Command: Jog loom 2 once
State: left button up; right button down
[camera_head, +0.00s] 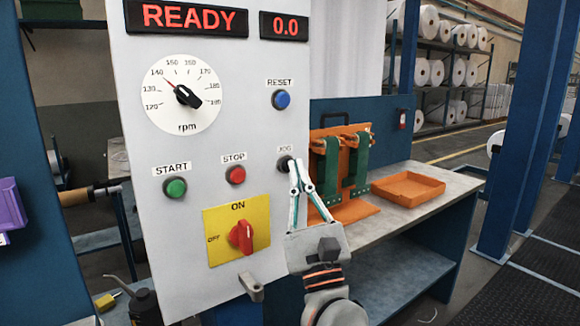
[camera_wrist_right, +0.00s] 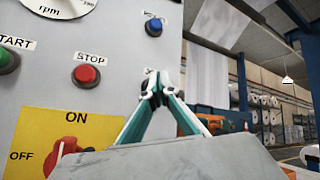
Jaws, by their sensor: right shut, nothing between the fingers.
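The loom's control panel (camera_head: 220,130) is light grey and shows READY (camera_head: 190,17) and 0.0 (camera_head: 285,26) in red. The black JOG button (camera_head: 284,162) sits at the panel's right edge under its label. My right gripper (camera_head: 295,168) is shut and empty, with its fingertips at the JOG button; I cannot tell whether they touch it. In the right wrist view the closed fingertips (camera_wrist_right: 155,82) cover most of that button. My left gripper is not in view.
Near JOG are the red STOP button (camera_head: 235,175), green START button (camera_head: 175,187), blue RESET button (camera_head: 281,99), rpm dial (camera_head: 180,93) and red rotary switch (camera_head: 241,236), pointing up toward ON. An orange tray (camera_head: 408,188) stands on the bench at right.

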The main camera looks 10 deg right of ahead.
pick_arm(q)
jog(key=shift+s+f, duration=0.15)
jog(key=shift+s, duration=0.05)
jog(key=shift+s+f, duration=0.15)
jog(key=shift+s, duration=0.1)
pick_arm(e)
jog(key=shift+w, duration=0.15)
jog(key=shift+a, duration=0.1)
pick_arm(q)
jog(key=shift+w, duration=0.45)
pick_arm(e)
jog(key=shift+w, duration=0.3)
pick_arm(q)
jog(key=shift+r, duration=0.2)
pick_arm(e)
jog(key=shift+s, duration=0.15)
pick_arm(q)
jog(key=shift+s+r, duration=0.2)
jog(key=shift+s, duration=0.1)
pick_arm(e)
jog(key=shift+s+d, duration=0.25)
jog(key=shift+s, duration=0.45)
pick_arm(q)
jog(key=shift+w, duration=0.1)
